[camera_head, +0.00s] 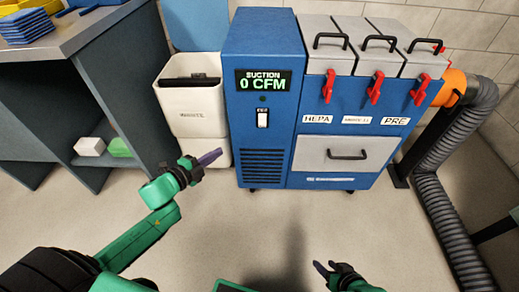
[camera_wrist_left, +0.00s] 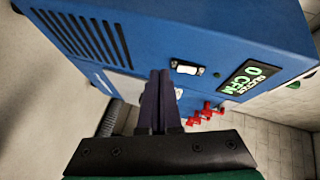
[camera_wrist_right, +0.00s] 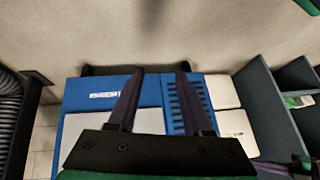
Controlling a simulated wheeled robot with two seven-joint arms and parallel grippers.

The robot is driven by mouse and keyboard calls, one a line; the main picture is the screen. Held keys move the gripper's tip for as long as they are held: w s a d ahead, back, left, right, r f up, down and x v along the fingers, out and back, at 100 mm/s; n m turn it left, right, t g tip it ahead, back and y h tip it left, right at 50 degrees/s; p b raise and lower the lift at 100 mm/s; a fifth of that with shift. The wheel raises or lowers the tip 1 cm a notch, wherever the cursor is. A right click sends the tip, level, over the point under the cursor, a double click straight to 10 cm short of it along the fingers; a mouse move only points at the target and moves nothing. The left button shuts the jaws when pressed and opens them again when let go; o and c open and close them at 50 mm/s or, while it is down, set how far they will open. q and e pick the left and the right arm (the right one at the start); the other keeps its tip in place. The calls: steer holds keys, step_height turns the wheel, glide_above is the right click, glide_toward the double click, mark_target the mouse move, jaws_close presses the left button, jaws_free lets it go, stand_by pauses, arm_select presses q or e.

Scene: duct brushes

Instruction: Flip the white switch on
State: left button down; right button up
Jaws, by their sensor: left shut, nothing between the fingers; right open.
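The white switch (camera_head: 263,117) sits on the front of the blue suction machine (camera_head: 262,60), below a display reading 0 CFM. It also shows in the left wrist view (camera_wrist_left: 187,68), on a dark plate. My left gripper (camera_head: 212,157) is shut and empty, in front of the machine, left of and lower than the switch in the head view. In the left wrist view its fingertips (camera_wrist_left: 160,73) appear beside the switch plate; I cannot tell the gap in depth. My right gripper (camera_head: 325,268) is open and empty, low in front of the machine; its spread fingers show in the right wrist view (camera_wrist_right: 157,75).
A white bin (camera_head: 190,100) stands left of the machine. A grey shelf unit (camera_head: 60,100) is at the far left. Red latches (camera_head: 375,88) and a drawer handle (camera_head: 347,155) are on the machine. A grey hose (camera_head: 445,215) runs at right. The floor in front is clear.

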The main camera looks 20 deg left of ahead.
mark_target(266, 124)
arm_select(q)
steer(key=d+r+m+h+b, duration=0.1)
steer(key=d+r+m+h, duration=0.2)
steer(key=d, duration=0.3)
steer(key=shift+r+m+b, duration=0.4)
steer(key=shift+m, duration=0.2)
arm_select(e)
steer(key=shift+w+a+r+t+y, duration=0.2)
steer(key=shift+w+a+r, duration=0.2)
steer(key=shift+r, duration=0.2)
steer(key=shift+w+a+r+t+y, duration=0.1)
steer(key=shift+w+a+r+y, duration=0.1)
steer(key=shift+w+a+r, duration=0.3)
arm_select(q)
steer(key=shift+w, duration=0.1)
arm_select(e)
steer(key=shift+d, duration=0.1)
